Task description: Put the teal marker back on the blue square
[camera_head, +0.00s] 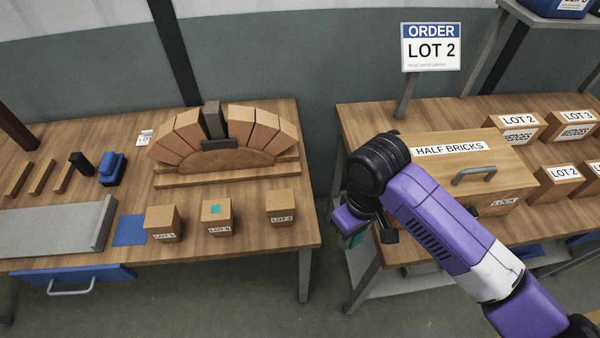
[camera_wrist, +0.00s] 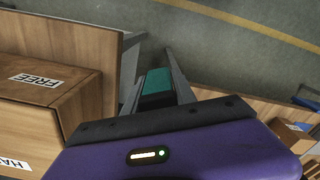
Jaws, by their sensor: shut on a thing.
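The teal marker (camera_wrist: 157,82) is held between the two fingers of my gripper (camera_wrist: 156,75) in the wrist view. In the head view my gripper (camera_head: 356,236) hangs over the gap between the two tables, and a bit of teal shows at its end. The blue square (camera_head: 129,230) lies on the left table, bare, well to the left of my gripper. A small teal patch (camera_head: 215,210) shows on top of the middle lot box (camera_head: 218,221).
Two more lot boxes (camera_head: 163,223) (camera_head: 280,207) stand near the left table's front edge. A brick arch (camera_head: 225,140) stands behind them, and a grey slab (camera_head: 50,230) lies left of the blue square. The half bricks crate (camera_head: 425,175) is on the right table beside my arm.

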